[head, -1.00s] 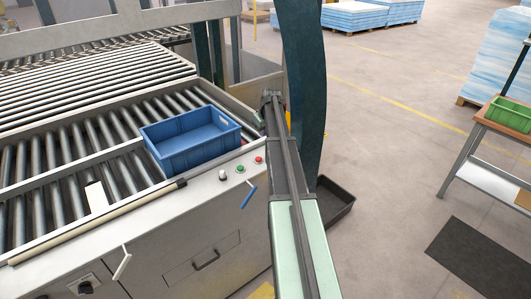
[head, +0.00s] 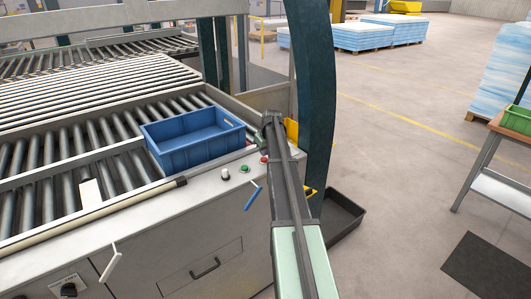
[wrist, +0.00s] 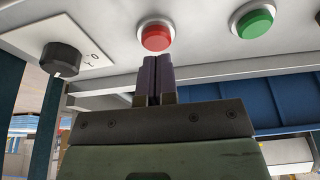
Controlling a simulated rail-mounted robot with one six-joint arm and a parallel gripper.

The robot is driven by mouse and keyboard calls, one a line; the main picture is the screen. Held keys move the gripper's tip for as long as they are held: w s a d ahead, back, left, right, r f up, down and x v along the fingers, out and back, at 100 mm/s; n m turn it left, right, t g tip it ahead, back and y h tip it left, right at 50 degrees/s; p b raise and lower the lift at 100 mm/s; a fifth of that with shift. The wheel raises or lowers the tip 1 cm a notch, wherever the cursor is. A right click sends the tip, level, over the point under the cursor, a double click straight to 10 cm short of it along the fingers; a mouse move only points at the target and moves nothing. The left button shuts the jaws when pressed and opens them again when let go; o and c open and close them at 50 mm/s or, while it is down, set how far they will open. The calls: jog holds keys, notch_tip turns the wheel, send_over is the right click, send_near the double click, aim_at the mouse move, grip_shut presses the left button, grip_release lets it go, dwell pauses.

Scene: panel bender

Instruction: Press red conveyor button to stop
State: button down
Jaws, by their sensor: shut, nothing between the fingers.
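The red button (head: 264,159) is at the right end of a row on the grey console, close beside my arm in the head view. In the wrist view the red button (wrist: 156,35) is a round domed cap in a pale ring. My gripper (wrist: 152,60) is shut and empty, its dark fingers side by side. The fingertips appear just below the red button in that picture; contact cannot be told. In the head view my gripper is not clearly visible at the arm's end. The green button (wrist: 254,19) sits to the right of the red one.
A white button (head: 225,174) is left of the green one. A blue crate (head: 180,160) sits on the roller conveyor (head: 60,150) behind the console. A black rotary knob (wrist: 62,58) is left in the wrist view. A dark green post (head: 316,100) stands right of my arm.

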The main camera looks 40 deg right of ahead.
jog(key=shift+f, duration=0.65)
